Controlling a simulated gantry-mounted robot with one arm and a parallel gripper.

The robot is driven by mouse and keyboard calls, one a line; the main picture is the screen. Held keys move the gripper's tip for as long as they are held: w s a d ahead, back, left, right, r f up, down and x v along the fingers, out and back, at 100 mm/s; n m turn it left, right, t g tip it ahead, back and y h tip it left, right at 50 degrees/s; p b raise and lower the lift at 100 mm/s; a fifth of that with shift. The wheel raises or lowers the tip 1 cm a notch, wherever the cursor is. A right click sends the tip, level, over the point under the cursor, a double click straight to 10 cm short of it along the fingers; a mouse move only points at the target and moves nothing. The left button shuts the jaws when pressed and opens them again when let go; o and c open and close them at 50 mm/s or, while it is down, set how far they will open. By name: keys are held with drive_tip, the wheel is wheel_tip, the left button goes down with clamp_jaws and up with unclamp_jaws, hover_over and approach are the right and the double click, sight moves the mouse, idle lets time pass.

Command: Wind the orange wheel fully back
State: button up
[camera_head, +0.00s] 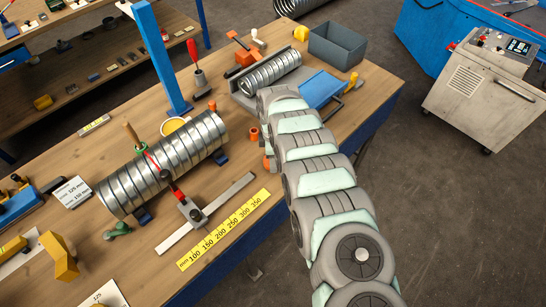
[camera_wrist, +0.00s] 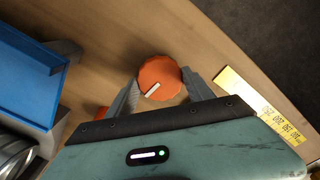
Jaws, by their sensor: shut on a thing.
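The orange wheel (camera_wrist: 158,80) is a round, ridged knob with a white mark on its face, seen in the wrist view between my fingers. My gripper (camera_wrist: 160,88) is shut on it, one grey finger on each side. The white mark runs slantwise, from lower left to upper right of the wheel's middle. In the head view my arm covers most of the wheel and my gripper; a bit of orange (camera_head: 266,162) shows at the arm's left edge.
A blue tray (camera_head: 320,88) and a grey bin (camera_head: 337,44) stand behind the arm. The large spiral duct (camera_head: 165,165) lies left, with a clamp (camera_head: 190,208) and yellow scale (camera_head: 225,230) in front. In the wrist view, bare wood lies beyond the wheel.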

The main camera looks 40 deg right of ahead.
drive_tip(key=shift+n, duration=0.8)
drive_tip(key=o, duration=1.4)
drive_tip(key=shift+c, duration=0.2)
drive_tip(key=shift+r, duration=0.15)
wheel_tip(320, 180, up, 10)
drive_tip(key=shift+r, duration=0.25)
